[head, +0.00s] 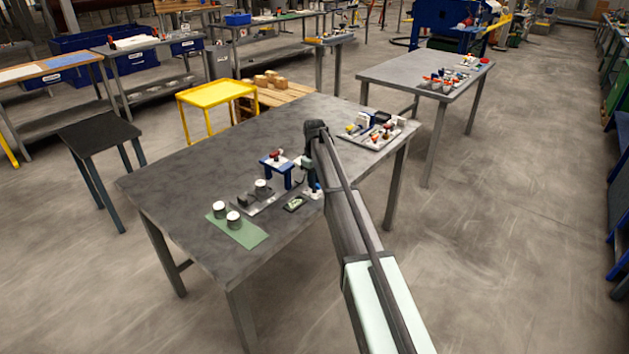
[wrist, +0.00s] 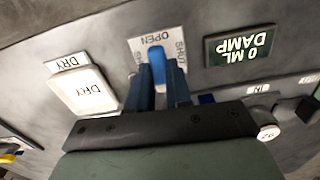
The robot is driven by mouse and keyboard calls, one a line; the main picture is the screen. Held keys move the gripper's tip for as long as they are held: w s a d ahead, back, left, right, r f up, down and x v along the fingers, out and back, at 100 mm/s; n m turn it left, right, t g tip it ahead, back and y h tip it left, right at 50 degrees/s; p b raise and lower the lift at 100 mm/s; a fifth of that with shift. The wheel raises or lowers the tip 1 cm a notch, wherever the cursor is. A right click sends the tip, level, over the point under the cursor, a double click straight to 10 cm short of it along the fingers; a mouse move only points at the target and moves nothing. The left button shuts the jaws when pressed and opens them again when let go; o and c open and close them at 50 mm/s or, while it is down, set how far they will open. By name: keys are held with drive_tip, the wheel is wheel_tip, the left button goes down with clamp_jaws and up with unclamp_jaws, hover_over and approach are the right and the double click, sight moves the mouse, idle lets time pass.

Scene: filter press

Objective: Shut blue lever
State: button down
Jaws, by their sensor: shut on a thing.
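The blue lever (wrist: 157,62) stands between my gripper's fingertips in the wrist view. It sits on a white plate (wrist: 138,46) marked OPEN at its top, with SHUT printed at the right side and a partly hidden word at the left. The lever's upper end is right by the OPEN mark. My gripper (wrist: 163,88) is shut on the lever, with one dark finger on each side. In the head view my gripper (head: 309,183) is low over the table's right part, and my arm partly hides the lever there.
A dark display (wrist: 240,45) reading "0 ML DAMP" and a white DRY block (wrist: 84,91) flank the lever.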

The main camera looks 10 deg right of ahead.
drive_tip(key=m, duration=0.4)
drive_tip(key=shift+m, duration=0.4)
drive_tip(key=m, duration=0.8)
drive_tip(key=shift+m, duration=2.3)
drive_tip(key=c, duration=1)
unclamp_jaws()
drive_tip(key=shift+c, duration=0.2)
drive_tip(key=shift+r, duration=0.1)
wheel_tip(320, 180, up, 14)
